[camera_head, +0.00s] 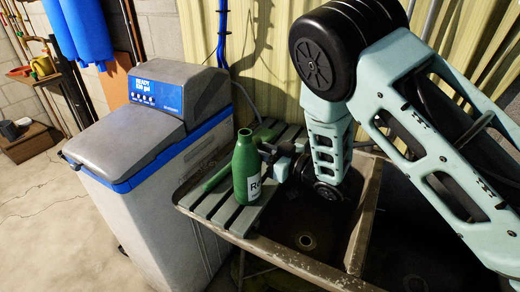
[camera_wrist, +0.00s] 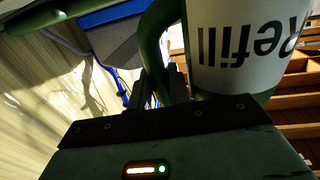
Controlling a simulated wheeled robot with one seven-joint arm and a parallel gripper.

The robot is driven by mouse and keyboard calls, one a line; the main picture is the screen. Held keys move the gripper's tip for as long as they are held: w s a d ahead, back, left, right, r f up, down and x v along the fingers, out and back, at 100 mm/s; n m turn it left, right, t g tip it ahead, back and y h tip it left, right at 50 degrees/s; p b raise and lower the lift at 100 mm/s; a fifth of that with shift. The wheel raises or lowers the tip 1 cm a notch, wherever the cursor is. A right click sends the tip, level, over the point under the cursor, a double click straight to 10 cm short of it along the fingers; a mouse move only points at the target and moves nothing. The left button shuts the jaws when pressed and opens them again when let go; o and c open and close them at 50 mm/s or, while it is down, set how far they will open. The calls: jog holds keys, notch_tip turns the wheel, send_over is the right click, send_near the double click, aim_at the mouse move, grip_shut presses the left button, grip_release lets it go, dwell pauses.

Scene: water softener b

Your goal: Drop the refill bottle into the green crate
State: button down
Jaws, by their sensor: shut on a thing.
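The refill bottle (camera_head: 246,165) is green with a white label and stands about upright in front of the grey-green slats beside the sink. In the wrist view the bottle (camera_wrist: 240,50) fills the upper right, its "Refill" label upside down. My gripper (camera_head: 270,155) is at the bottle's right side. In the wrist view its dark fingers (camera_wrist: 162,88) are shut on a green part of the bottle that looks like a handle. The bottle hides part of the slats, so I cannot tell whether its base touches them. I cannot make out a green crate.
A grey water softener (camera_head: 150,150) with a blue band stands left of the sink. Green-grey slats (camera_head: 222,212) lie over the sink's left end, with a green bar-like thing (camera_head: 214,180) on them. The sink basin (camera_head: 300,215) is open to the right.

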jog(key=c, duration=1.3)
grip_release()
jog(key=shift+f, duration=0.1)
